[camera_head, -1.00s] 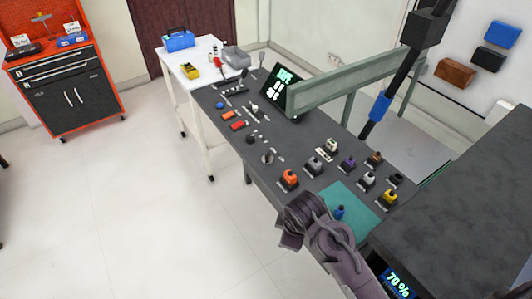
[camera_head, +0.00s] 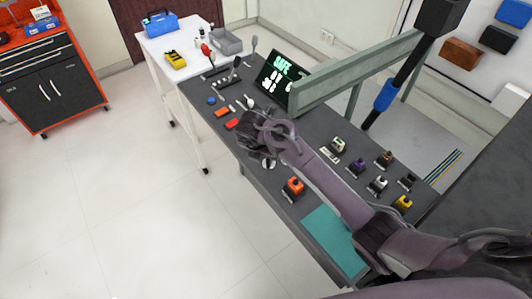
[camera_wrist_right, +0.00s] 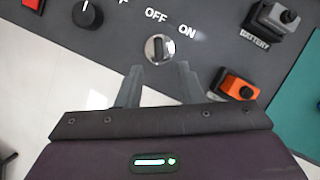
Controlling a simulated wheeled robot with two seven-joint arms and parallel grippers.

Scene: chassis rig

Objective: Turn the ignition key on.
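The ignition key switch (camera_wrist_right: 158,48) is a round silver dial with a dark upright grip, set in the dark panel. Its grip points about toward the OFF label, with ON to its upper right. In the head view, the switch (camera_head: 268,163) is partly hidden by my right gripper. My right gripper (camera_wrist_right: 160,78) is open and empty. Its two fingers stand to either side just below the dial in the wrist view, apart from it. In the head view, my right gripper (camera_head: 262,128) is over the panel's middle. My left gripper is not in view.
A black knob (camera_wrist_right: 88,14) and red button are on the left. A screen (camera_head: 282,78) reading SAFE and a green-grey beam (camera_head: 355,72) stand behind. A teal mat (camera_head: 330,238) lies at the near end.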

